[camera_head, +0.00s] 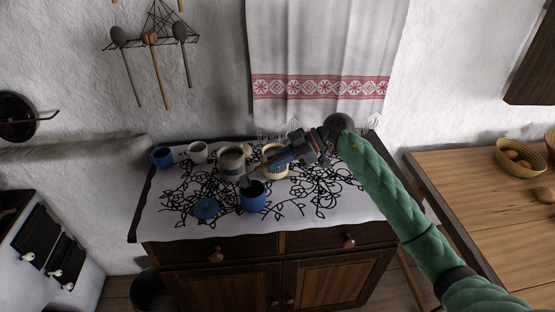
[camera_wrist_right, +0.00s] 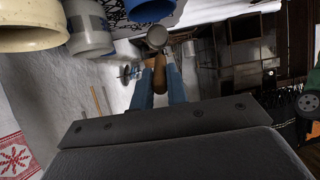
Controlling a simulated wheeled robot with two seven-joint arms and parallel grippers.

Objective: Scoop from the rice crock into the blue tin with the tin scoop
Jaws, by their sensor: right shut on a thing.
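The blue tin (camera_head: 253,199) stands open near the front middle of the cloth; it also shows at the top of the wrist view (camera_wrist_right: 150,10). A blue lid (camera_head: 206,208) lies to its left. Behind the tin stand a grey crock (camera_head: 231,161) and a cream crock (camera_head: 275,167); I cannot tell which holds rice. My right gripper (camera_head: 281,160) is shut on the brown handle of the tin scoop (camera_head: 246,181). In the wrist view the fingers (camera_wrist_right: 160,90) hold the handle and the scoop's round metal bowl (camera_wrist_right: 157,38) points away. In the head view the bowl is by the tin's back-left rim; its contents are unclear.
A blue mug (camera_head: 161,157) and a white mug (camera_head: 197,153) stand at the back left of the cloth. A towel (camera_head: 320,50) hangs behind. A wooden table (camera_head: 475,195) with a basket (camera_head: 520,157) is at right.

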